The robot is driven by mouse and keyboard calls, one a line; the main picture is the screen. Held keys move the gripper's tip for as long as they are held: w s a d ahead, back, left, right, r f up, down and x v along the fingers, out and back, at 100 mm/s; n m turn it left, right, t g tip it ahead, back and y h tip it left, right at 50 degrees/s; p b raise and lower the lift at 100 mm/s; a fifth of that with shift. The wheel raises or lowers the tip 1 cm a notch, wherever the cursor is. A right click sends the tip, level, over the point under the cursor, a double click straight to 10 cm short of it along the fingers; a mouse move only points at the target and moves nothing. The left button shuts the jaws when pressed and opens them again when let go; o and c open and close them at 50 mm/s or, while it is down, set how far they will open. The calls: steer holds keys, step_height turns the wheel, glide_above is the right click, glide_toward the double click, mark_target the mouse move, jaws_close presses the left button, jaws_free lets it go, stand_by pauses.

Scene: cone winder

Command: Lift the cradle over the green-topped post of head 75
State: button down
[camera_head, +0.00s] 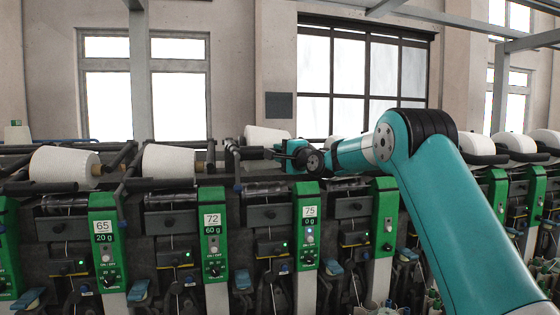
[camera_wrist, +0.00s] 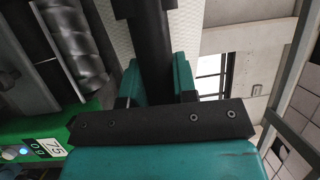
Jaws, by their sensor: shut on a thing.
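The post of head 75 (camera_head: 310,240) has a green top and a label reading 75 and 0 g. In the wrist view its green top (camera_wrist: 45,140) shows at the lower left. The cradle (camera_head: 254,153) is a dark bar above and to the left of this post. In the wrist view the cradle (camera_wrist: 151,35) is a black round bar between my teal fingers. My gripper (camera_wrist: 155,82) is shut on it. In the head view my gripper (camera_head: 284,152) is just above the post's top, and the exact contact is partly hidden.
A white cone (camera_head: 265,134) is behind the cradle. Neighbouring green posts 72 (camera_head: 212,240) and 65 (camera_head: 104,245) stand to the left, with white cones (camera_head: 168,162) above. A grooved metal drum (camera_wrist: 74,42) is beside the bar. Open room lies above the machine.

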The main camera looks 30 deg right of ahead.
steer(key=shift+r, duration=0.1)
steer(key=c, duration=0.9)
jaws_free()
steer(key=s+d+f+b, duration=0.1)
steer(key=s+b, duration=0.7)
steer(key=s, duration=0.9)
steer(key=shift+s+d+f, duration=0.15)
steer(key=shift+d+f, duration=0.05)
steer(key=shift+d, duration=0.5)
